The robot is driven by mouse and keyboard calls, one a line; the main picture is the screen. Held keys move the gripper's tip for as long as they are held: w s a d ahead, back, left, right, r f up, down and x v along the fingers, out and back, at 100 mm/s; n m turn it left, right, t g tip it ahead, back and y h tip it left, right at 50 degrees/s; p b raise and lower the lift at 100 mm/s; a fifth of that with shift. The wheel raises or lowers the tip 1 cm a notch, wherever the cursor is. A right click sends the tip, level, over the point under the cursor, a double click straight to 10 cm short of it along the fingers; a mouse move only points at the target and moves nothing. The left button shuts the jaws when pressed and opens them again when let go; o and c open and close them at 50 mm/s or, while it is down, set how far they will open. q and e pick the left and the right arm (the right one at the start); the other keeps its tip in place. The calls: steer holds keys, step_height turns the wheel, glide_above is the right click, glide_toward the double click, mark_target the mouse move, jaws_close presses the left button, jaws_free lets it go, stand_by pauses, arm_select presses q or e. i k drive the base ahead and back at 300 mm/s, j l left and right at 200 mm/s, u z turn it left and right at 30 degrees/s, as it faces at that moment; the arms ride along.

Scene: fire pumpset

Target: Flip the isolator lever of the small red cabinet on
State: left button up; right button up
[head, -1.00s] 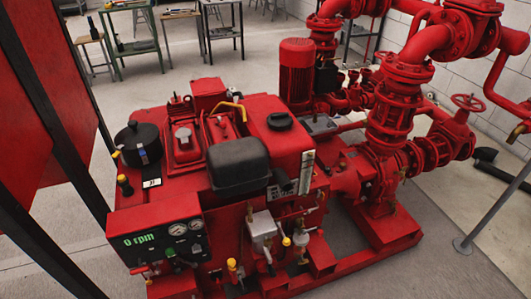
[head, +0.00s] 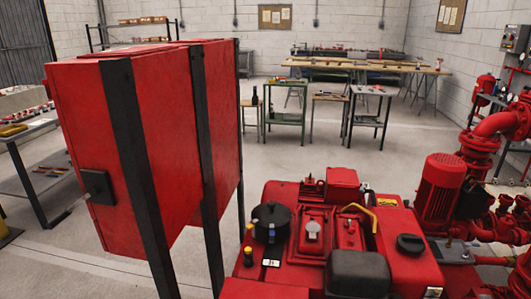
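Two red cabinets stand side by side on black posts at the left, the nearer one (head: 85,150) and the one behind it (head: 222,120). I see them from the side and back, so their fronts are hidden. A small black square fitting (head: 97,186) sits on the nearer cabinet's left side; I cannot tell whether it is the isolator lever. I cannot tell which cabinet is the small one. Neither of my grippers is in view.
The red pumpset (head: 300,262) fills the lower right, close to the cabinet posts. A grey workbench (head: 40,180) stands at the far left. Small tables (head: 288,118) stand behind on open floor. A grey wall box (head: 515,38) hangs at the far right.

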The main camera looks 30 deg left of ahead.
mark_target(94, 190)
steer(key=k+j, duration=0.1)
steer(key=j, duration=0.45)
steer(key=j+z, duration=0.1)
steer(key=j, duration=0.45)
steer(key=k+j, duration=0.15)
steer(key=j, duration=0.4)
steer(key=k+j, duration=0.1)
steer(key=j, duration=0.45)
steer(key=k+j+z, duration=0.1)
steer(key=j, duration=0.45)
steer(key=k+j, duration=0.1)
steer(key=j, duration=0.45)
steer(key=k+j+z, duration=0.1)
steer(key=j, duration=0.45)
steer(key=k+j, duration=0.15)
steer(key=j, duration=0.4)
